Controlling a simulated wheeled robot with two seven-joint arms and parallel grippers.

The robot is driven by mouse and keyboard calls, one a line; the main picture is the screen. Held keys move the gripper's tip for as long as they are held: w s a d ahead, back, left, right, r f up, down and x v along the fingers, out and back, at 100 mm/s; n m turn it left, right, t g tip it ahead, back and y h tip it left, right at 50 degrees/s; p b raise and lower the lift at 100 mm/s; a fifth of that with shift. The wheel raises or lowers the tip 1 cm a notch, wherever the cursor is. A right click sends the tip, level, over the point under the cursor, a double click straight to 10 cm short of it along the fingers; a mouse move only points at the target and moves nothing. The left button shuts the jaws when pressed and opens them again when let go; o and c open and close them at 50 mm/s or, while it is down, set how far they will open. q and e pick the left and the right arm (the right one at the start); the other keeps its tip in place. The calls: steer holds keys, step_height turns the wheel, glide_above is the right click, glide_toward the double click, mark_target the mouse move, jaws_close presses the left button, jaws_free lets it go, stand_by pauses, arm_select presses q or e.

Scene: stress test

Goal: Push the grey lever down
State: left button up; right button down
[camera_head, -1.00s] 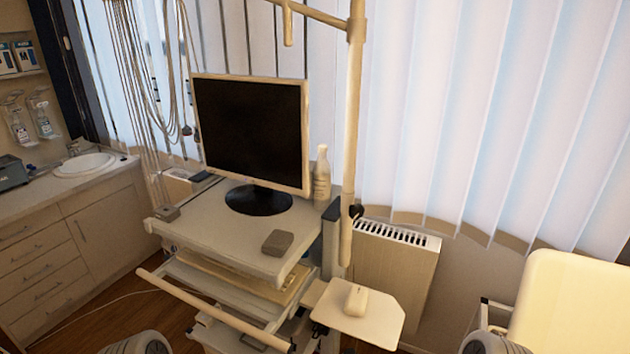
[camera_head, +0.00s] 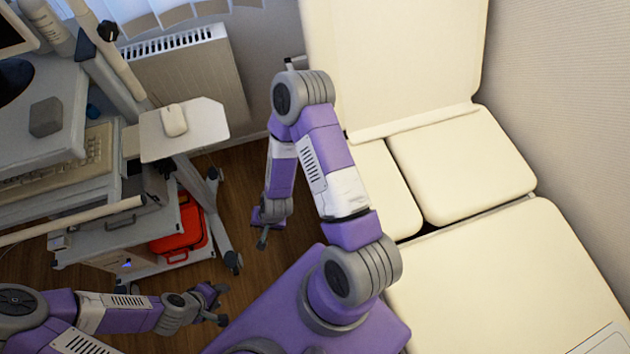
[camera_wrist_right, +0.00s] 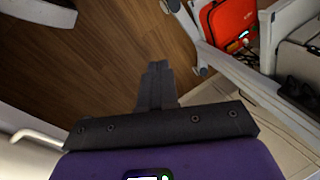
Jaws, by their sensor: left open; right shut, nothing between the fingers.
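I cannot pick out a grey lever for certain in the head view. In the right wrist view a pale bent rod (camera_wrist_right: 38,136) sticks out at the lower left; I cannot tell whether it is the lever. My left gripper (camera_head: 222,304) is open and empty above the wooden floor, in front of the cart. My right gripper (camera_head: 263,240) points down beside the cream couch, over the floor. In the right wrist view its dark fingers (camera_wrist_right: 158,72) are together with nothing between them.
The cream couch (camera_head: 500,290) fills the right side. A cart (camera_head: 50,145) with a mouse shelf (camera_head: 205,118) stands at left, a red case (camera_head: 180,225) low on it. A radiator (camera_head: 195,80) is behind. Wooden floor (camera_head: 235,185) lies free between cart and couch.

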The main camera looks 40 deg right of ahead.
steer(key=w+d+f+m+h+b, duration=0.2)
steer(key=w+d+m+h, duration=0.15)
steer(key=d+m, duration=0.55)
steer(key=w+d+f+m+h+b, duration=0.25)
steer(key=w+d+m, duration=0.3)
steer(key=m, duration=0.45)
steer(key=s+d+m+g+h+b, duration=0.1)
steer(key=s+d+m+g+b, duration=0.2)
steer(key=m, duration=1)
steer(key=shift+s+d+r+g+h, duration=0.3)
steer(key=shift+s+d+r+g, duration=0.1)
steer(key=shift+d+g, duration=0.85)
steer(key=b+x, duration=0.5)
steer(key=x, duration=0.9)
steer(key=shift+w+d+f, duration=0.1)
